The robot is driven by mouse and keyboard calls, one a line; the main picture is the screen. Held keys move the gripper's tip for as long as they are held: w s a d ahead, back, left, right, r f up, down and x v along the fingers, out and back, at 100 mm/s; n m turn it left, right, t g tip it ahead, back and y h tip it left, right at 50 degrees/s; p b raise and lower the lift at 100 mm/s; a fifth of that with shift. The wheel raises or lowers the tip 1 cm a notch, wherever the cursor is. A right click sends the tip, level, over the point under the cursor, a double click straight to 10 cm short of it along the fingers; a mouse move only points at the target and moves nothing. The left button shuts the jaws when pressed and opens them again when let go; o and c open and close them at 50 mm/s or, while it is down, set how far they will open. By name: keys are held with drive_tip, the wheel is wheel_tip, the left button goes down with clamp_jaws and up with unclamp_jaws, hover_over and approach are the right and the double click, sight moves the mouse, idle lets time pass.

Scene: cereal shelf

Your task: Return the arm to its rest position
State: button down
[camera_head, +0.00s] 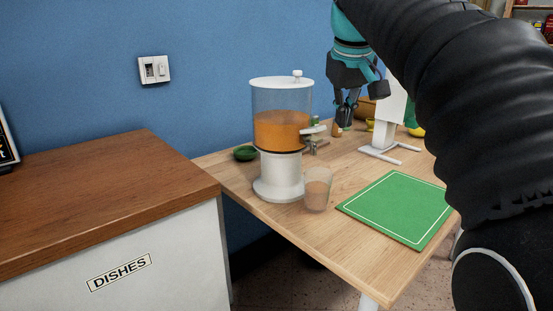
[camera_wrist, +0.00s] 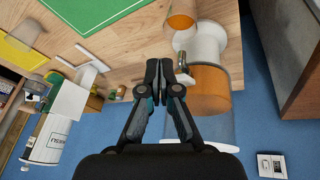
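My gripper (camera_head: 345,118) hangs over the back of the table, to the right of the drink dispenser (camera_head: 282,130), with its fingers pointing down. In the wrist view my gripper (camera_wrist: 162,72) has its fingertips together with nothing seen between them. The dispenser holds orange liquid and also shows in the wrist view (camera_wrist: 208,91), right of the fingers. My dark arm covers the right of the head view and hides part of the table.
A green mat (camera_head: 398,208) lies on the wooden table (camera_head: 350,262). A white stand (camera_head: 390,145) and small items are behind it. A DISHES cabinet (camera_head: 110,205) stands left. A blue wall (camera_head: 205,65) is behind.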

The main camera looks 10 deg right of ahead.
drive_tip(key=s+a+f+m, duration=0.1)
drive_tip(key=s+f, duration=1)
drive_tip(key=f, duration=0.3)
drive_tip(key=s+a+f+m+t+y, duration=0.1)
drive_tip(key=s+a+f, duration=0.1)
drive_tip(key=s+f, duration=0.9)
wheel_tip(320, 180, down, 3)
drive_tip(key=shift+s+r, duration=0.1)
drive_tip(key=shift+s, duration=0.2)
